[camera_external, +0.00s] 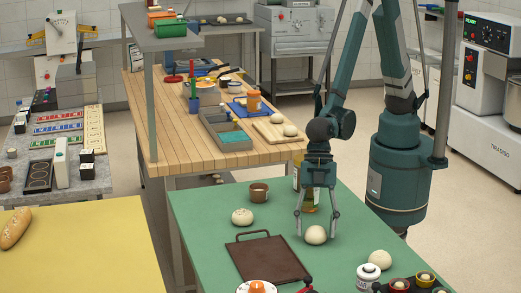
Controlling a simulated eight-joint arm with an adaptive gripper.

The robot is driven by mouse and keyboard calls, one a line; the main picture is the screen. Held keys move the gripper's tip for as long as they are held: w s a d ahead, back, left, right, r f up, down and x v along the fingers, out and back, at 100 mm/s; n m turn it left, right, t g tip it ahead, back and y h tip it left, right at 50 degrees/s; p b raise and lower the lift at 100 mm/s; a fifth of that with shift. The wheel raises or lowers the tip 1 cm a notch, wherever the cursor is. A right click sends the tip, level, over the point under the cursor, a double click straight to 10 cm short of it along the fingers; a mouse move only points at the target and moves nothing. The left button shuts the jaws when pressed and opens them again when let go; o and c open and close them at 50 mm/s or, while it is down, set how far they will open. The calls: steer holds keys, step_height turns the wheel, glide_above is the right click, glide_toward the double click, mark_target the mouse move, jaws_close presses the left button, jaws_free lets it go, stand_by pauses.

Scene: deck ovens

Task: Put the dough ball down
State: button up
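A pale round dough ball (316,235) sits on the green table (205,222), or very close above its surface, behind the right side of a brown tray. My gripper (317,233) points down over this ball, one finger on each side. Its fingers are spread wider than the ball, with a narrow gap seeming to show on both sides, so it looks open. Two more dough balls lie on the green table: a speckled one (242,217) to the left and a plain one (380,260) to the right and nearer.
The brown tray (268,260) with a handle lies just left and in front. A brown mug (259,193) and a bottle (309,205) stand behind. A white lidded jar (368,276) and small pots (424,279) crowd the front right. Green surface is bare around the speckled ball.

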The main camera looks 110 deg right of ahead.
mark_target(316, 227)
steer(key=c, duration=0.7)
steer(key=shift+r, duration=0.1)
steer(key=shift+r+p, duration=0.75)
steer(key=shift+r, duration=4.15)
